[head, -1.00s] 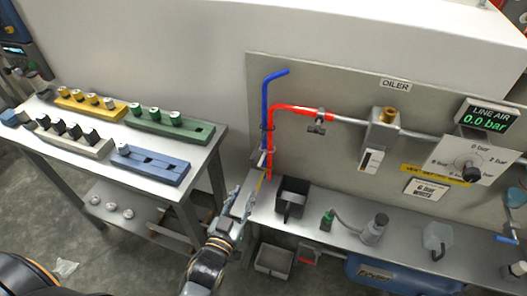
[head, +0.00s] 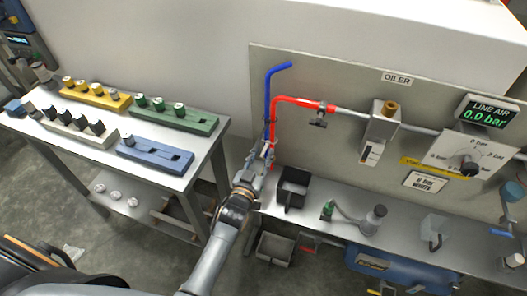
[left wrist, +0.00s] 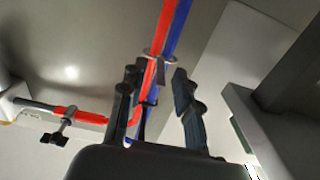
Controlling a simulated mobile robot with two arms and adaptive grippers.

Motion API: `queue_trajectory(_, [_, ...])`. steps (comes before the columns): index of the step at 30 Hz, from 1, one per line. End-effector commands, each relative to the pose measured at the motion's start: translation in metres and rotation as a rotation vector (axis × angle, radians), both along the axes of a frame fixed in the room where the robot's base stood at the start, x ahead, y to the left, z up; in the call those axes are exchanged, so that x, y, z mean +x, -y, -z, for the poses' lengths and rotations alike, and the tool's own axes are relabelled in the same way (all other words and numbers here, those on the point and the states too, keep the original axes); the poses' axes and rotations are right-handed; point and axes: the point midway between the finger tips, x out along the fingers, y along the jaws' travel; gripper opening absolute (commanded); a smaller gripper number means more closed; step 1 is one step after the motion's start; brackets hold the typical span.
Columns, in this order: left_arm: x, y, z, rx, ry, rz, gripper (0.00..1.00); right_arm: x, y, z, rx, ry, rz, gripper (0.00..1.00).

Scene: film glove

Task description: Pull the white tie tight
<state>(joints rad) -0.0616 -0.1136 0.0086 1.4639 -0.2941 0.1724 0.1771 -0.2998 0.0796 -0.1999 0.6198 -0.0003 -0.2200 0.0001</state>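A red hose (head: 273,120) and a blue hose (head: 267,98) run down side by side at the left end of the oiler panel. In the left wrist view the red hose (left wrist: 164,30) and blue hose (left wrist: 178,38) cross the top. A pale band, seemingly a tie (left wrist: 153,55), goes around them just beyond the fingertips. Its colour and tail are hard to make out. My left gripper (head: 266,152) is at the lower part of the hoses and partly hides them. Its fingers (left wrist: 157,84) stand apart with nothing clearly gripped between them. My right gripper is out of view.
The table at left holds yellow (head: 97,97), green, white and blue (head: 155,152) racks.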

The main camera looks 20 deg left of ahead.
Motion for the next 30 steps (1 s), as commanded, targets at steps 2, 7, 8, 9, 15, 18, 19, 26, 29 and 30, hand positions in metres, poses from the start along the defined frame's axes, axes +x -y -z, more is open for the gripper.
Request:
queue_trajectory(2, [0.0085, 0.0004, 0.0002, 0.0, 0.0, 0.0, 0.32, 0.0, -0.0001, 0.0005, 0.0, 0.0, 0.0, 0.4])
queue_trajectory(7, [0.0156, 0.0006, 0.0003, 0.0, -0.001, 0.0, 0.32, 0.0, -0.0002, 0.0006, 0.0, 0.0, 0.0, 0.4])
queue_trajectory(8, [0.0159, 0.0005, 0.0003, 0.0, -0.001, 0.0, 0.32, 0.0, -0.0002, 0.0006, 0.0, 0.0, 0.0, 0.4])
queue_trajectory(9, [0.0161, 0.0006, 0.0004, 0.0, -0.001, 0.0, 0.32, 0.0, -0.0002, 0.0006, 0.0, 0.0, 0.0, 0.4])
queue_trajectory(15, [0.0158, 0.0005, 0.0003, 0.0, -0.001, 0.0, 0.26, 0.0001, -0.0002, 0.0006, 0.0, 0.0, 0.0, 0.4])
queue_trajectory(18, [0.0157, 0.0005, 0.0002, 0.0, -0.001, 0.0, 0.06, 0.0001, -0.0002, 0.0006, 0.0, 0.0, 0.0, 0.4])
queue_trajectory(19, [0.0157, 0.0005, 0.0002, 0.0, -0.001, 0.0, 0.0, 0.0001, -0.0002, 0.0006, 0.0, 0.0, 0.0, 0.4])
queue_trajectory(26, [0.0156, 0.0006, 0.0002, 0.0, -0.001, 0.0, 0.0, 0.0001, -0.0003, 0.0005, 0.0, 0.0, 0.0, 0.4])
queue_trajectory(29, [0.0123, 0.0005, -0.0007, 0.0, -0.002, 0.0, 0.0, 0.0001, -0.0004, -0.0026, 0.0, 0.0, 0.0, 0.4])
queue_trajectory(30, [0.0073, 0.0004, -0.0015, -0.001, -0.004, 0.0, 0.0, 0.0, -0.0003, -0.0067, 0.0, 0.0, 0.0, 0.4])
